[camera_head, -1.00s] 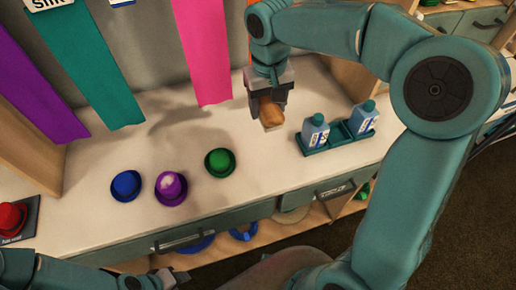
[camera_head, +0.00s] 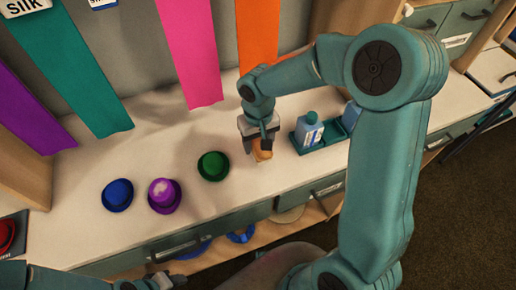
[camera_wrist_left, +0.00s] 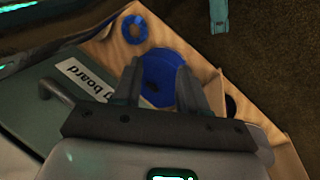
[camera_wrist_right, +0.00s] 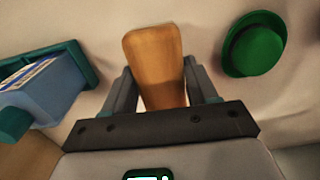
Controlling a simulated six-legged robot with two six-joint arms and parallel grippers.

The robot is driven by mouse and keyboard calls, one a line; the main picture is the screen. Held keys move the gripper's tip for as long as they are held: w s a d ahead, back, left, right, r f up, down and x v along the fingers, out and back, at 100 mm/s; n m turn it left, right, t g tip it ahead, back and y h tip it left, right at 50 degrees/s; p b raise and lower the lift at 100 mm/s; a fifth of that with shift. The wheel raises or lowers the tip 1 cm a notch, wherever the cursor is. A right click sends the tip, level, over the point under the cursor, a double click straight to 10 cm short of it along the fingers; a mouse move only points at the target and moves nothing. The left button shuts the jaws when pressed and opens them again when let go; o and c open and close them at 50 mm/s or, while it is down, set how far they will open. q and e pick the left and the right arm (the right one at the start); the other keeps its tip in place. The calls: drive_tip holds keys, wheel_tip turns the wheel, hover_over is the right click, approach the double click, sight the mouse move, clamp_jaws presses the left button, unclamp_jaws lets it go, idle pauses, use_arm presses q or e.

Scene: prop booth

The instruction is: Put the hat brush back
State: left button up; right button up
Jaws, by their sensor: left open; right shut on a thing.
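The hat brush (camera_head: 262,151), with a brown wooden back, is in my right gripper (camera_head: 260,143) over the white counter, between the green hat and the teal tray. In the right wrist view the brush (camera_wrist_right: 156,65) stands between the two fingers of the right gripper (camera_wrist_right: 162,88); its bristles are hidden. A teal tray (camera_head: 311,150) with two blue bottles sits to the right of the brush; the right arm partly covers it. My left gripper (camera_wrist_left: 160,82) is open and empty, low in front of the counter, above a shelf with blue items.
A blue hat (camera_head: 117,195), a purple hat with a pale patch (camera_head: 164,195) and a green hat (camera_head: 213,166) stand in a row on the counter. A red hat (camera_head: 7,236) is at the left edge. Coloured cloth strips hang behind. Front counter room is clear.

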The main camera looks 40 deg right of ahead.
sight(258, 150)
wheel_tip(258, 150, down, 4)
drive_tip(key=shift+f+b, duration=0.2)
drive_tip(key=shift+b, duration=0.15)
drive_tip(key=o, duration=1)
drive_tip(key=shift+r, duration=0.1)
wheel_tip(258, 150, up, 12)
drive_tip(key=shift+r+p, duration=0.2)
drive_tip(key=shift+p, duration=0.35)
